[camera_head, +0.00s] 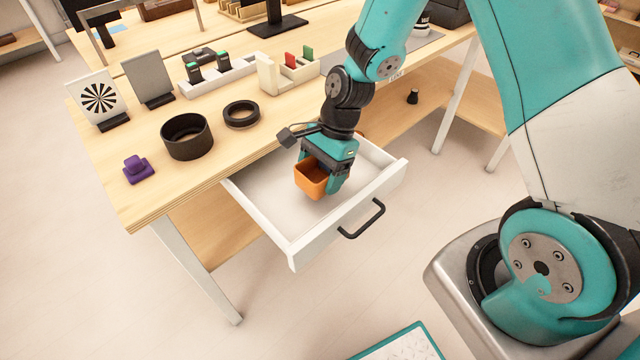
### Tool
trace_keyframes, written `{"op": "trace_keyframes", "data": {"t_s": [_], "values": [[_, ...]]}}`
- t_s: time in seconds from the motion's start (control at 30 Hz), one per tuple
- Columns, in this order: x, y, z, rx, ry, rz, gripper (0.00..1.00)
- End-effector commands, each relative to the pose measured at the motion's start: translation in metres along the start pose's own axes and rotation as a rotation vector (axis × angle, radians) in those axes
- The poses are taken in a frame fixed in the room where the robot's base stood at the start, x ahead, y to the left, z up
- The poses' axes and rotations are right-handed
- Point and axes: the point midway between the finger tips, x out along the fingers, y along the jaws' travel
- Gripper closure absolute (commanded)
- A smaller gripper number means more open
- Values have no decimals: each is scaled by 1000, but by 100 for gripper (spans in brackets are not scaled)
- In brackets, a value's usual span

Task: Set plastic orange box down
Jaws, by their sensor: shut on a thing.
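An orange plastic box (310,178), open at the top, is in my gripper (322,182). My gripper is teal and black, reaches down from above, and is shut on the box. The box is over or inside an open white drawer (270,225) that is pulled out from under the wooden table. I cannot tell whether the box touches the drawer floor. My gripper hides part of the box's right and back sides. The drawer's black handle (362,220) faces the front right.
On the wooden table (240,148) stand a black cylinder (187,137), a black ring (241,114), a purple part (137,168) and a white patterned panel (97,98). The drawer floor left of the box is bare. A teal-edged tray (405,345) shows at the bottom edge.

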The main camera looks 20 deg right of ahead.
Motion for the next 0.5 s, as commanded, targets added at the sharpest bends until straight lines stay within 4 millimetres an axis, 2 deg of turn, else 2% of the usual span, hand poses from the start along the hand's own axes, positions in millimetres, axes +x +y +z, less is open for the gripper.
{"op": "trace_keyframes", "data": {"t_s": [0.23,0.5], "values": [[31,1,-13,1,-1,3,50],[33,0,-14,0,0,0,50]]}}
